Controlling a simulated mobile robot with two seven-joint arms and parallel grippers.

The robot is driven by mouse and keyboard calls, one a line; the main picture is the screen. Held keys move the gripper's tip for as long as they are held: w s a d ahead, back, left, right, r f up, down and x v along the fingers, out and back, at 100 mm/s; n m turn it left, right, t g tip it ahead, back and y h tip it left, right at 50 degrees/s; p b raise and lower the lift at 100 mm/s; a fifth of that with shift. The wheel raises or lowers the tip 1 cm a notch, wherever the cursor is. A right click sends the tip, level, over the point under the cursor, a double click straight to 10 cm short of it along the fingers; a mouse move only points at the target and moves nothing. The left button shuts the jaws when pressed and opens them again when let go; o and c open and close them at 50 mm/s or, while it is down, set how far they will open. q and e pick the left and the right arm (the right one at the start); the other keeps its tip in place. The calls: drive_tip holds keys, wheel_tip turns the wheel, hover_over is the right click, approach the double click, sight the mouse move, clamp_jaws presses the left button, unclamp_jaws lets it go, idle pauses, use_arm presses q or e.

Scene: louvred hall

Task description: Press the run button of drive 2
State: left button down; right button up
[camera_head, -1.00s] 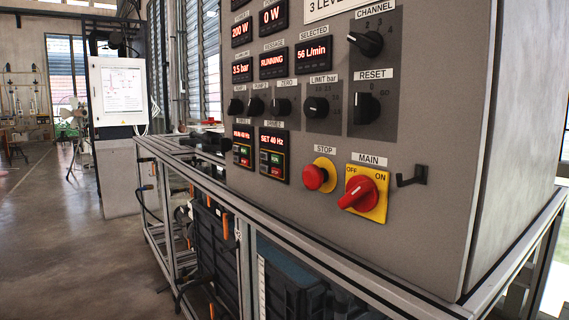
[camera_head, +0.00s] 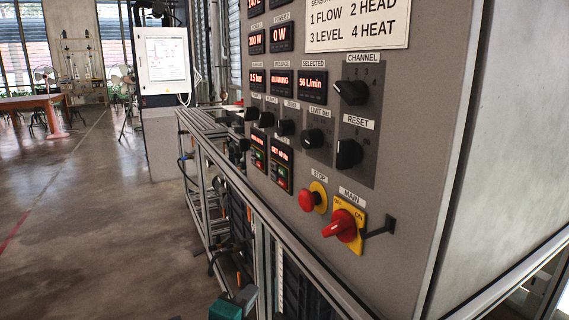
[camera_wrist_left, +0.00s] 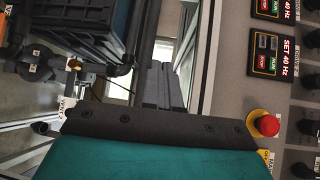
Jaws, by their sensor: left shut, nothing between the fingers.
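Drive 2 (camera_head: 281,163) is the right of two small drive panels low on the grey cabinet; its display reads SET 40 Hz, with a green run button above a red stop button. In the left wrist view, drive 2 (camera_wrist_left: 269,53) lies sideways at upper right, with its green RUN key (camera_wrist_left: 274,61) visible. My left gripper (camera_head: 247,296) shows teal and grey at the bottom of the head view, below and in front of the cabinet. In the wrist view its dark fingers (camera_wrist_left: 164,84) are together, apart from the panel and left of drive 2. My right gripper is not in view.
A red emergency stop (camera_head: 312,197) and the red main switch (camera_head: 343,226) stick out right of drive 2. A black hook (camera_head: 381,228) projects beside them. Knobs (camera_head: 285,128) sit above the drives. A metal frame (camera_head: 262,222) runs under the cabinet.

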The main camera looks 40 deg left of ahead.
sight(283, 172)
use_arm(q)
drive_tip(key=w+a+r+m+t+p, duration=0.1)
drive_tip(key=r+m, duration=0.4)
drive_tip(key=r, duration=0.5)
drive_tip(key=w+a+r+m+t+y+p, duration=0.1)
drive_tip(key=a+r+m+t+p, duration=0.2)
drive_tip(key=a+r+m+p, duration=0.3)
wheel_tip(283, 172, up, 6)
drive_tip(key=shift+w+a+f+t+y, duration=0.15)
drive_tip(key=shift+a+f+t+y, duration=0.05)
drive_tip(key=shift+a+t+y, duration=0.1)
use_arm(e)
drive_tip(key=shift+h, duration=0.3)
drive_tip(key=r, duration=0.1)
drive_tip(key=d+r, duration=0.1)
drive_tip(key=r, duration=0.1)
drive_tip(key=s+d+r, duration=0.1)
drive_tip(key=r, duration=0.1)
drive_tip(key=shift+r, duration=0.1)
use_arm(q)
drive_tip(key=w+d+p, duration=0.2)
drive_tip(key=w+d, duration=0.2)
drive_tip(key=w, duration=0.3)
drive_tip(key=shift+w, duration=0.4)
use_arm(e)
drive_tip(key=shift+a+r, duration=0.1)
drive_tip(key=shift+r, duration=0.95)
use_arm(q)
drive_tip(key=shift+w+d, duration=0.25)
drive_tip(key=shift+w, duration=0.15)
